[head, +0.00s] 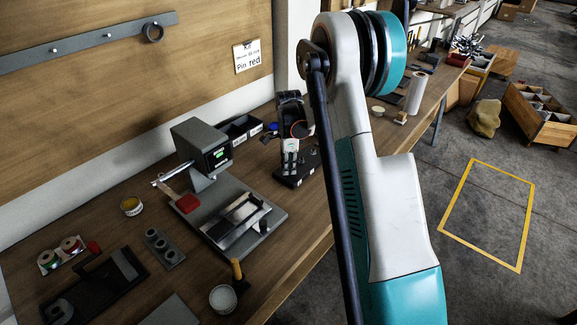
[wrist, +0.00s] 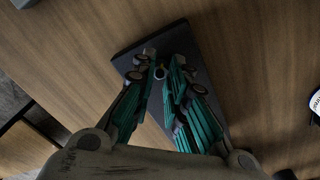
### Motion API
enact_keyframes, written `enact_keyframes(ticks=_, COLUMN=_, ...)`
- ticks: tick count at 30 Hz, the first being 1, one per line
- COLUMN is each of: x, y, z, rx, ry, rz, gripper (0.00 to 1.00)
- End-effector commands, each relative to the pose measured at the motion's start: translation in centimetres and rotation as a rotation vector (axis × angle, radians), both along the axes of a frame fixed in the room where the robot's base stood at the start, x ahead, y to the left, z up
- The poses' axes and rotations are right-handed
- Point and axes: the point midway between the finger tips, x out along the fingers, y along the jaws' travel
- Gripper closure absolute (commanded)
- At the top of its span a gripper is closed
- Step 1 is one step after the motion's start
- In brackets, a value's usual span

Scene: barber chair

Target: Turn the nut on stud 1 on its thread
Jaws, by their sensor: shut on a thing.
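A dark base plate (wrist: 170,38) lies on the wooden bench under my gripper. It also shows in the head view (head: 306,172), beyond the grey press. My gripper (wrist: 164,70) points down at the plate, its two jointed teal and grey fingers closed in around a small round piece (wrist: 160,72). This appears to be the nut on its stud, though the fingers hide most of it. In the head view, my gripper (head: 290,158) stands upright over the plate. Thread, nut height and any stud number cannot be made out.
A grey press (head: 200,150) with a lit display stands left of the plate. Dark bins (head: 240,130) sit behind. A white roll (head: 416,93) stands farther along the bench. A yellow floor outline (head: 488,215) lies at right. Bare wood surrounds the plate in the wrist view.

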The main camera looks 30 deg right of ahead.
Motion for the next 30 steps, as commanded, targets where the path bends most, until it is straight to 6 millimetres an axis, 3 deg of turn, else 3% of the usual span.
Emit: enact_keyframes(ticks=30, x=0.08, y=-0.07, z=0.06, rx=0.0, ry=-0.002, rz=-0.961, gripper=1.0)
